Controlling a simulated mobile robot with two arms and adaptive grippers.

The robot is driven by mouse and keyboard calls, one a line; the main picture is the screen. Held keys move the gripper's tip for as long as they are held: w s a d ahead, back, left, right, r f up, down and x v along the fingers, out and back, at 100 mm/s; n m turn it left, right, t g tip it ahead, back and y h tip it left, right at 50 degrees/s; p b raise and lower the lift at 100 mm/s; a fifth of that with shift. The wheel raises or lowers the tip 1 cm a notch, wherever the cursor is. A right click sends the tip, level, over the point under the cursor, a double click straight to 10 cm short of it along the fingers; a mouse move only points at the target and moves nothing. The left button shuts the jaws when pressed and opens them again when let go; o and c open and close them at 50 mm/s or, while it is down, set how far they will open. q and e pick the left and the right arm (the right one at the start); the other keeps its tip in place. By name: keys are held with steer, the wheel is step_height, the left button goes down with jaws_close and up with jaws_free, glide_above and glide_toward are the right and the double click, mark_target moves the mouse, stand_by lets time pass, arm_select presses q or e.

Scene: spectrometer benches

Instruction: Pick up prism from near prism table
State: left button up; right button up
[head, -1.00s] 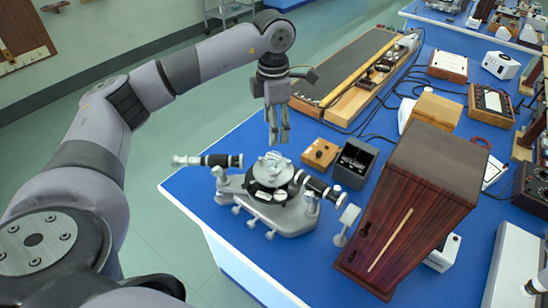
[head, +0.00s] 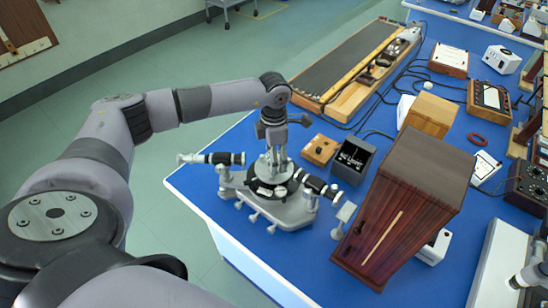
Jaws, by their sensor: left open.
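The spectrometer (head: 285,212) stands near the left corner of the blue bench, with a grey base, a round black prism table in the middle and black-and-silver tubes to either side. My left gripper (head: 273,175) points down over the prism table with its fingers open. The fingertips are right at the small pale and clear parts on top of the table. The prism cannot be told apart from these parts, and the fingers partly cover them. I cannot tell whether the fingers touch anything.
A tall dark-red wooden box (head: 410,205) stands close to the right of the spectrometer. Behind it are a small wooden block (head: 319,150) and an open dark box (head: 353,160). A long wooden-framed board (head: 350,65) lies at the back. Cables cross the bench.

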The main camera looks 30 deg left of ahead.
arm_select(q)
steer(key=shift+c, duration=0.5)
steer(key=c, duration=1.2)
